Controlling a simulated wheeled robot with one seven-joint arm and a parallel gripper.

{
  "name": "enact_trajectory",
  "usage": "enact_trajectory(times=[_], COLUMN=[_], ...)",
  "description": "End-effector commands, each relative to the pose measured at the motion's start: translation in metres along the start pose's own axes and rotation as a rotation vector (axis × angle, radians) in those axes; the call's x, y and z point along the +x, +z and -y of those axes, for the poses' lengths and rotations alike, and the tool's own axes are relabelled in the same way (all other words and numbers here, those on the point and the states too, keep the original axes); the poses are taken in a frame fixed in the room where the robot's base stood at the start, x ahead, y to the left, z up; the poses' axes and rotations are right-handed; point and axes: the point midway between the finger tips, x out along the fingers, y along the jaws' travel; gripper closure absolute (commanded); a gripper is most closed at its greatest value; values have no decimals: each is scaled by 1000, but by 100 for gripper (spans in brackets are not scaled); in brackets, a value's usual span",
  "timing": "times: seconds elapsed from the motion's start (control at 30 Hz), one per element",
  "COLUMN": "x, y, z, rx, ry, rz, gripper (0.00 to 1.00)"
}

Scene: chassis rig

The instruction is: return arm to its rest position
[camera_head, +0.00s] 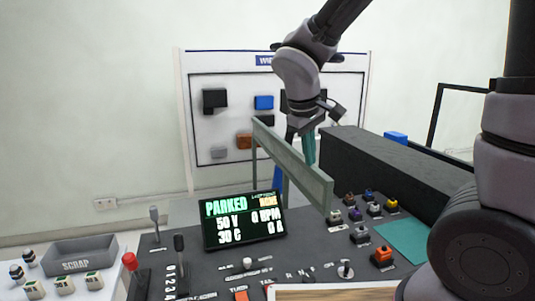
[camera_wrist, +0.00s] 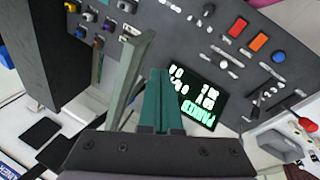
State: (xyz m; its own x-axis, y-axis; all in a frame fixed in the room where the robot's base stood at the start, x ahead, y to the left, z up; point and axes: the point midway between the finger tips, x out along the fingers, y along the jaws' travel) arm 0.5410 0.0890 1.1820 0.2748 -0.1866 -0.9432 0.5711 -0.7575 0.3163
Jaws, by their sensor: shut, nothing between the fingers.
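My gripper (camera_head: 309,150) hangs from my arm in the upper middle of the head view, with its teal fingers pointing down. The fingers are together with nothing between them. In the wrist view the closed fingers (camera_wrist: 161,100) show at the middle. They are close to a grey-green raised rail (camera_head: 290,165), which also shows beside them in the wrist view (camera_wrist: 133,70). I cannot tell whether they touch it. The dark console (camera_head: 190,280) lies below. Its display (camera_head: 243,220) reads PARKED, 50 V, 0 RPM, 30 C and 0 A.
A long dark box (camera_head: 385,170) stands right of the rail. Several coloured connectors (camera_head: 354,215) and levers (camera_head: 131,263) stick up from the console. A grey SCRAP bin (camera_head: 80,255) is at left. A white board (camera_head: 228,80) stands behind. Open space lies above the display.

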Motion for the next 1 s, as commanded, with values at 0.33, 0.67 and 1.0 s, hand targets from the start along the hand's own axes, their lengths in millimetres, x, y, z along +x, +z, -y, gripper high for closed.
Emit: enact_trajectory(times=[0.33, 0.67, 1.0], x=[-74, -124, -129], y=[81, 128, 132], z=[-91, -115, -116], rx=[664, 1045, 1084], ry=[-210, -308, -318], rz=[-166, -375, -402], gripper=[100, 100, 100])
